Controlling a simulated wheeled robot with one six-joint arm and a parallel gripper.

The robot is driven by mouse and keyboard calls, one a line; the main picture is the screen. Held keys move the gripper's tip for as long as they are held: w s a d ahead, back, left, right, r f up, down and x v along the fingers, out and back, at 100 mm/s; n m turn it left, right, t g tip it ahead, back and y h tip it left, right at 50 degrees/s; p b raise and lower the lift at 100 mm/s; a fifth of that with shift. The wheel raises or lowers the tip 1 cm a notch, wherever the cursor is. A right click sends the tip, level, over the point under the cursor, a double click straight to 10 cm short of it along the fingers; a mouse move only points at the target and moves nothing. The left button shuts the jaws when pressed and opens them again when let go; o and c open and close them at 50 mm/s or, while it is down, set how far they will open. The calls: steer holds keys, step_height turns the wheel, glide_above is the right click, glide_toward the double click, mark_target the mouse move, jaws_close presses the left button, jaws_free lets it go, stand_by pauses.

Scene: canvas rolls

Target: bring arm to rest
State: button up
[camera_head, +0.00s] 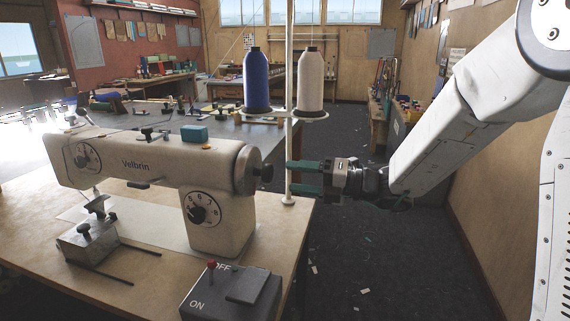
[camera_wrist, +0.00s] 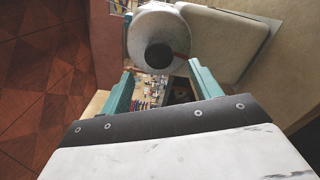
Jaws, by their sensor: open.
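My gripper (camera_head: 305,178) is in the head view just right of the sewing machine's handwheel (camera_head: 246,170). Its two teal fingers point left and are spread apart. The handwheel also shows in the wrist view (camera_wrist: 172,28), ahead of the fingers of my gripper (camera_wrist: 161,82), with a dark round knob at its centre. Nothing shows held between the fingers. The white arm comes in from the right of the head view. The cream sewing machine (camera_head: 125,160), marked Velbrin, stands on a wooden table (camera_head: 150,275).
A thread stand (camera_head: 290,130) rises from the table by my gripper, with a blue spool (camera_head: 256,80) and a white spool (camera_head: 310,82). An ON/OFF switch box (camera_head: 230,292) with a red lever sits at the front. Dark floor (camera_head: 400,260) is open to the right.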

steer(key=s+d+f+n+g+h, duration=0.2)
steer(key=s+n+g+h, duration=0.25)
steer(key=s+n, duration=0.65)
steer(key=s+d+f+n+g+h, duration=0.25)
steer(key=s+n+g, duration=0.25)
steer(key=s+n, duration=0.55)
steer(key=s+d+r+n+t+h, duration=0.2)
steer(key=s+d+n+h, duration=0.3)
steer(key=d+n, duration=0.2)
steer(key=s+d+r+n+t+h, duration=0.1)
steer(key=s+d+n+t+h, duration=0.1)
steer(key=s+d+n+h, duration=0.3)
steer(key=shift+s+d+r+n, duration=0.4)
steer(key=shift+s+d+n, duration=0.15)
steer(key=shift+d+n, duration=0.4)
steer(key=shift+t, duration=0.25)
